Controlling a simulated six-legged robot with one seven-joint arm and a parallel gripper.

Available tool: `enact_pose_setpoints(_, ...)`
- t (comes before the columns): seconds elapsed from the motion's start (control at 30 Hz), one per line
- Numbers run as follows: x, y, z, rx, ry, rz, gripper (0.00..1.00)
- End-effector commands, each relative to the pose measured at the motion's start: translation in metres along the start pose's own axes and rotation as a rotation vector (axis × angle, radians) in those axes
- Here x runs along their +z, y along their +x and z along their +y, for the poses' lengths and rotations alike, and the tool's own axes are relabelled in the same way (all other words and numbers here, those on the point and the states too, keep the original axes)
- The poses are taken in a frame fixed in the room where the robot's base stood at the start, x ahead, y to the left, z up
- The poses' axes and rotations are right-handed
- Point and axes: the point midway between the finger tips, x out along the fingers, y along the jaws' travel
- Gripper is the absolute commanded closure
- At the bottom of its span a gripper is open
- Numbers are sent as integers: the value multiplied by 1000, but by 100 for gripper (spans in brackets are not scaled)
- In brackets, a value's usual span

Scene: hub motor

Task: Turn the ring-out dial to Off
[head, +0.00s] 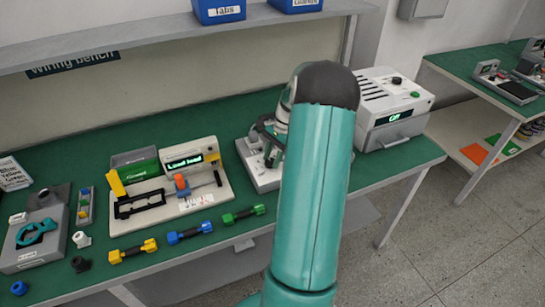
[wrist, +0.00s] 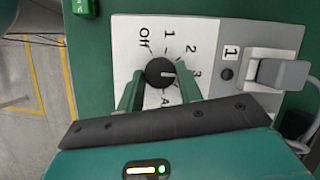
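The ring-out dial (wrist: 160,72) is a round black knob on a white panel in the wrist view. Its white pointer mark faces right, towards the 3. The panel (wrist: 122,36) has the labels Off at upper left, then 1, 2, 3 and a partly covered mark below. My gripper (wrist: 159,78) is open, with one green finger on each side of the knob. I cannot tell whether the fingers touch it. In the head view my arm hides the dial and my gripper; a grey-white device (head: 262,170) shows partly beside the arm.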

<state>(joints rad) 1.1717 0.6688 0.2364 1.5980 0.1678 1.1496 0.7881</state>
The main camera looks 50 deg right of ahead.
Motion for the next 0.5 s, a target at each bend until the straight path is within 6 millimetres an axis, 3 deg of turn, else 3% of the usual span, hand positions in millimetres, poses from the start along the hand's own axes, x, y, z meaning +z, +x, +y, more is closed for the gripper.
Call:
enact_pose_setpoints(0.03, 0, 0, 0, 0, 0, 0, 74)
enact_pose_setpoints(0.1, 0, 0, 0, 0, 0, 0, 87)
enact_pose_setpoints(0.5, 0, 0, -1, 22, -53, 1, 87)
